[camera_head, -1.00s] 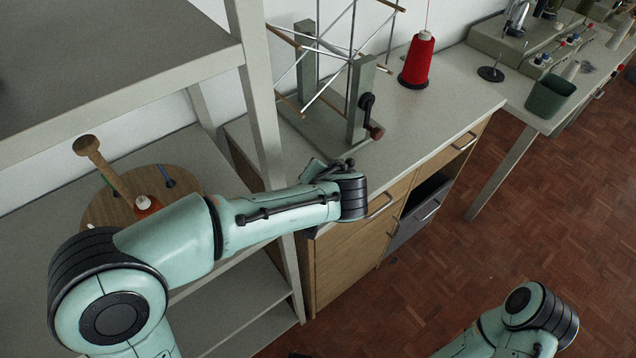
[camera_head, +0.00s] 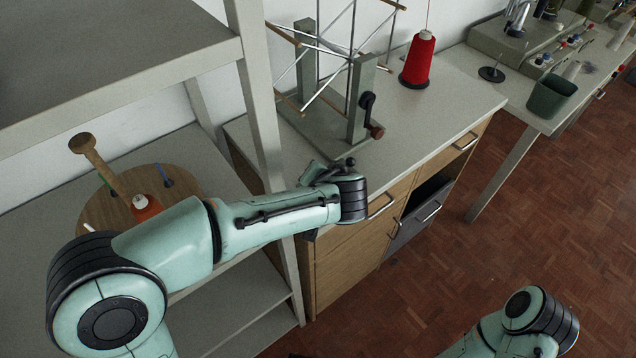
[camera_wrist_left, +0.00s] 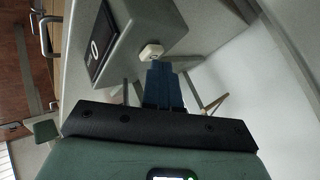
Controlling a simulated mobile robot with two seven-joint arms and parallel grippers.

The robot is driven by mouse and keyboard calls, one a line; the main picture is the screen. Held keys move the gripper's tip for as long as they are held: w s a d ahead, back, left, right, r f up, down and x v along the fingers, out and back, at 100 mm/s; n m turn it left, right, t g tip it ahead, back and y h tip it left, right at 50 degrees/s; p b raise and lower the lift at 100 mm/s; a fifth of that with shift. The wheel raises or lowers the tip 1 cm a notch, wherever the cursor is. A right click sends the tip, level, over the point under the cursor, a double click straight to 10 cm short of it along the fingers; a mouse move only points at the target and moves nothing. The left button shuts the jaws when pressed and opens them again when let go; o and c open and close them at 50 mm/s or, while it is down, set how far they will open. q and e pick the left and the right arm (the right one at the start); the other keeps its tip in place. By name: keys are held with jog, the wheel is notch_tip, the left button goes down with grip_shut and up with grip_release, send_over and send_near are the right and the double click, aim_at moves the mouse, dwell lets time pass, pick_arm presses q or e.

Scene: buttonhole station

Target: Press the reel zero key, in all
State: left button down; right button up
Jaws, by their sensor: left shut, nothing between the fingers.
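The pale, many-sided key (camera_wrist_left: 151,52) sits on a grey housing in the left wrist view, beside a dark display (camera_wrist_left: 98,42) with a white 0-like mark. My left gripper (camera_wrist_left: 161,66) is shut and empty, its blue fingertips right at the key's near edge. I cannot tell whether they touch or press it. In the head view the key and left fingers are hidden by my arm. The reel (camera_head: 340,70), with thin metal arms, wooden pegs and a crank, stands on the counter beyond my left arm. My right gripper is out of view.
A red thread cone (camera_head: 417,62) stands right of the reel. A grey shelf post (camera_head: 262,115) rises close to my left arm. A round wooden board (camera_head: 100,203) lies on the left shelf. A green bin (camera_head: 550,95) stands on the far table. The floor at right is clear.

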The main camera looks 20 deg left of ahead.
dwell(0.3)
pick_arm(q)
jog(key=shift+r+p, duration=0.45)
jog(key=shift+r, duration=0.5)
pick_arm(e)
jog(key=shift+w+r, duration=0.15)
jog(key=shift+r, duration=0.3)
pick_arm(q)
notch_tip(320, 180, up, 5)
jog(key=p, duration=0.2)
jog(key=shift+p, duration=0.4)
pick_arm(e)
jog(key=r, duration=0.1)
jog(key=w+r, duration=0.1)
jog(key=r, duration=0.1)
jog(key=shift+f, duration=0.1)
